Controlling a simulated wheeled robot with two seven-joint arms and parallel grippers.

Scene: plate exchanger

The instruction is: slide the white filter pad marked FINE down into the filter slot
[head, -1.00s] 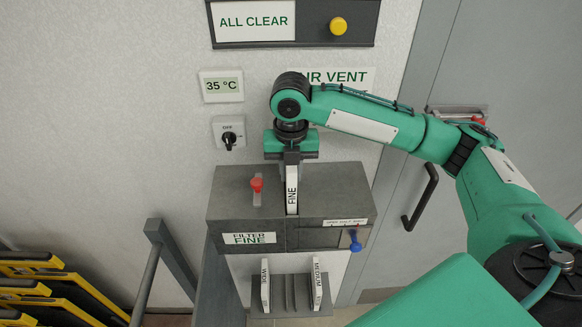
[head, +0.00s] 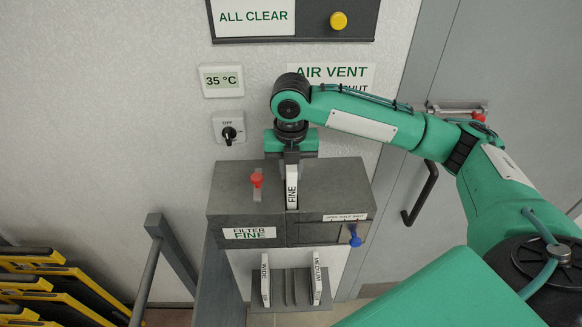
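The white filter pad marked FINE (head: 292,188) stands upright at the top of the dark grey filter box (head: 335,185). Its lower end is at the filter slot in the box top, near the front edge; how deep it sits is hard to tell. My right gripper (head: 291,160) comes from above and is shut on the pad's upper end. Its fingers are partly hidden under the green gripper body. The box front carries a FILTER FINE label (head: 249,233). My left gripper is not in view.
A red knob (head: 257,180) stands on the box top, left of the pad; a blue lever (head: 355,238) is at the front right. Pads marked WIDE (head: 265,280) and MEDIUM (head: 317,280) stand in a rack below. A grey rail (head: 170,255) and yellow-black frames (head: 40,283) are left.

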